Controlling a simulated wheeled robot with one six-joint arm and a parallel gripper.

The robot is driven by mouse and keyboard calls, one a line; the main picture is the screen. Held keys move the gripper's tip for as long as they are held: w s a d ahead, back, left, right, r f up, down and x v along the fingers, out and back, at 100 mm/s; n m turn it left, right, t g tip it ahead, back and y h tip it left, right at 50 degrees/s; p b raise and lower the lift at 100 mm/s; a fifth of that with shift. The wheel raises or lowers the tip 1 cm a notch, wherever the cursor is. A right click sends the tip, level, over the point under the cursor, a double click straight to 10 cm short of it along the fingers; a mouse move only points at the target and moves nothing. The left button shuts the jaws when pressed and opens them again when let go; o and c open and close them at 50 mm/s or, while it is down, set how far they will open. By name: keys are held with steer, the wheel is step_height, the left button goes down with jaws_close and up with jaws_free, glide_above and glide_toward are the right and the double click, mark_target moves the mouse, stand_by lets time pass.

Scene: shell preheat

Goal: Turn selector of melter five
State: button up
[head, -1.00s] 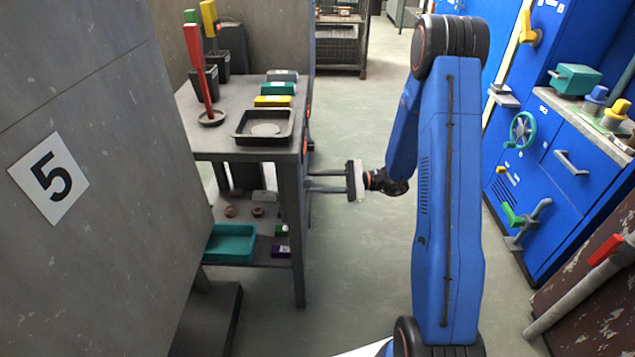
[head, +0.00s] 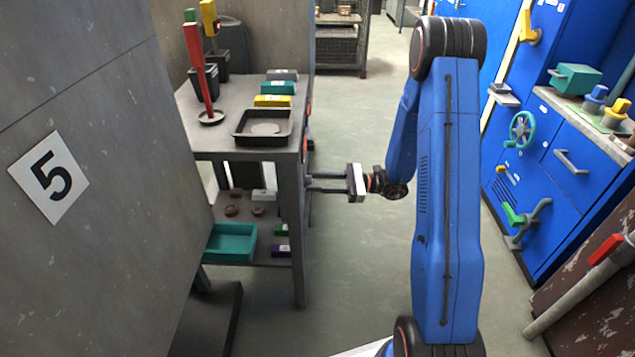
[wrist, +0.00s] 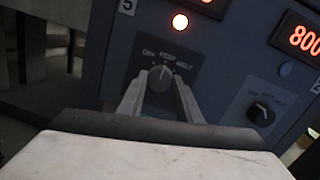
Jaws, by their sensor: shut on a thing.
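An orange-white lamp (wrist: 180,21) glows above. In the head view, my gripper (head: 312,182) reaches left to the end of the grey bench; the selector is hidden there.
A second selector (wrist: 261,113) sits to the right on the panel, under a red display reading 800 (wrist: 304,39). In the head view, a bench (head: 222,130) holds trays and tools, and a large "5" sign (head: 48,178) hangs at left. Blue cabinets (head: 560,150) stand at right.

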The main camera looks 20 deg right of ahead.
steer(key=o, duration=1)
steer(key=shift+o, duration=0.2)
steer(key=shift+d, duration=0.1)
steer(key=v, duration=1.7)
steer(key=shift+s+d, duration=0.15)
steer(key=shift+r, duration=0.1)
